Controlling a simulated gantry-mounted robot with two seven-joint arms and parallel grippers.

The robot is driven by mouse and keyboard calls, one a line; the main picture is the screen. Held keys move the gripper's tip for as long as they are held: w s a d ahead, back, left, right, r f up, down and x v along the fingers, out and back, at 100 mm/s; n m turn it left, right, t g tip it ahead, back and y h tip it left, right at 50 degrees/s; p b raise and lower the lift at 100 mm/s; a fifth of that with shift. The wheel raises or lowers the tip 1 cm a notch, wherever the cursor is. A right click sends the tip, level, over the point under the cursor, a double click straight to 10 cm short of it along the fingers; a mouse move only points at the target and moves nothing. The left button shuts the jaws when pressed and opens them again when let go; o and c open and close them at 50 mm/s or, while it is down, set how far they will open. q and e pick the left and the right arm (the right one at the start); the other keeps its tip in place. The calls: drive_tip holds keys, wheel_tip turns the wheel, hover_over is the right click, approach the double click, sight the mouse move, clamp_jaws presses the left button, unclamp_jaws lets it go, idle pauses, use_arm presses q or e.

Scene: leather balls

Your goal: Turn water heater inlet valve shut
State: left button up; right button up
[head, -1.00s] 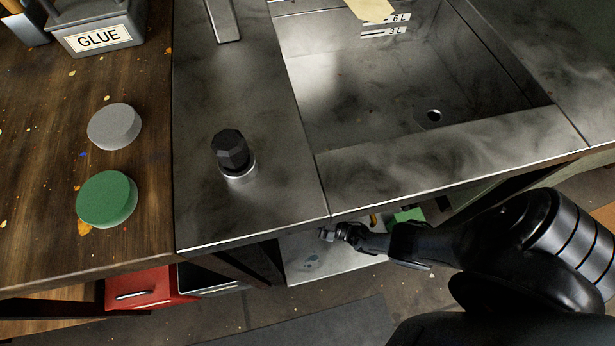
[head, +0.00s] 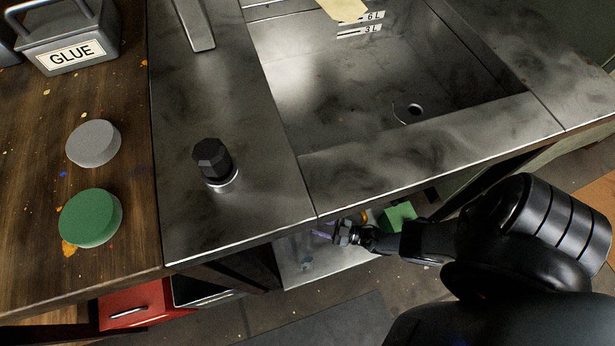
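A black faceted knob (head: 212,160) stands upright on a round metal collar on the steel counter, left of the sink. I cannot tell whether it is the water heater inlet valve; no water heater is recognisable. My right gripper (head: 343,232) is low, beside and below the counter's front edge, over the lower shelf. It is apart from the knob. Its fingers are small and dark, and I cannot tell whether they are open or shut. My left gripper is not in view.
The steel sink (head: 385,135) has a drain hole. A grey "GLUE" box (head: 70,40), a grey disc (head: 93,143) and a green disc (head: 90,217) are on the wooden bench. Below are a red drawer box (head: 135,300), a green block (head: 398,216) and a pale lower shelf (head: 310,262).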

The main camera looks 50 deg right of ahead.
drive_tip(key=shift+v, duration=1.7)
drive_tip(key=shift+c, duration=0.5)
